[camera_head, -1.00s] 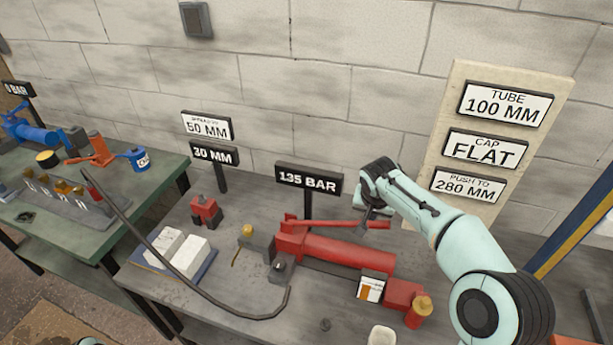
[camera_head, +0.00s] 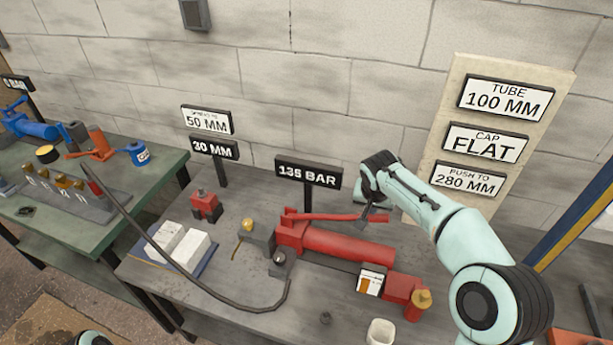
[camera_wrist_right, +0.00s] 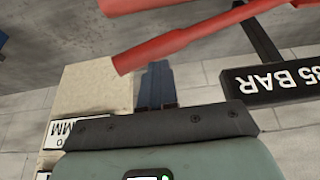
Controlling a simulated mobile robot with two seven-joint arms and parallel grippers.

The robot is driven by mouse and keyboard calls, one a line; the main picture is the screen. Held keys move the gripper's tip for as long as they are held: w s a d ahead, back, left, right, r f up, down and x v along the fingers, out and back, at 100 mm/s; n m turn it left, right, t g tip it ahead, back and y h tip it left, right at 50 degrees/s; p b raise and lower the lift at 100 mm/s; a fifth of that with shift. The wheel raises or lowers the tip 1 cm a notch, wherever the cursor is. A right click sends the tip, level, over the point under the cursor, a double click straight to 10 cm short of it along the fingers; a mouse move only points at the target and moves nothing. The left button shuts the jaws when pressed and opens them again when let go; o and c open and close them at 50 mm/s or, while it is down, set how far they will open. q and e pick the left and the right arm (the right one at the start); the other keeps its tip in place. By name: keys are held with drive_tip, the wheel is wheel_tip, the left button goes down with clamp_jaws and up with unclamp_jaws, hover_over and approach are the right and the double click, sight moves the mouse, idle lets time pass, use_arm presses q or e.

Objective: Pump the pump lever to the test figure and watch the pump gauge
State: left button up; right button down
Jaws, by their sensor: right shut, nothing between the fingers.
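The red hand pump (camera_head: 345,247) lies on the grey bench, with its red pump lever (camera_head: 335,217) running nearly level above the body. The pump gauge (camera_head: 308,173) is a black sign behind it; it reads about 135 BAR, the middle digit blurred. My right gripper (camera_head: 372,212) is at the lever's free right end, shut and empty. In the right wrist view its closed fingers (camera_wrist_right: 155,85) are beside the end of the lever (camera_wrist_right: 190,38); I cannot tell if they touch. The gauge also shows there upside down (camera_wrist_right: 268,85), partly cut off. My left gripper is out of view.
A board (camera_head: 515,75) with plates for tube, cap and 280 MM stands behind my right arm. A black hose (camera_head: 210,290) curves across the bench front. A white cup (camera_head: 381,332) is near the front edge. A green bench (camera_head: 75,235) stands left.

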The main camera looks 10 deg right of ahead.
drive_tip(key=shift+r+p, duration=1.5)
drive_tip(key=shift+r, duration=1.05)
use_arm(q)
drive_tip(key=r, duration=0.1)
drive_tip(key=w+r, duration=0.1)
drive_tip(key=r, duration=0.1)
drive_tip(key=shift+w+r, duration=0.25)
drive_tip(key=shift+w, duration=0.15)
use_arm(e)
drive_tip(key=shift+f, duration=0.1)
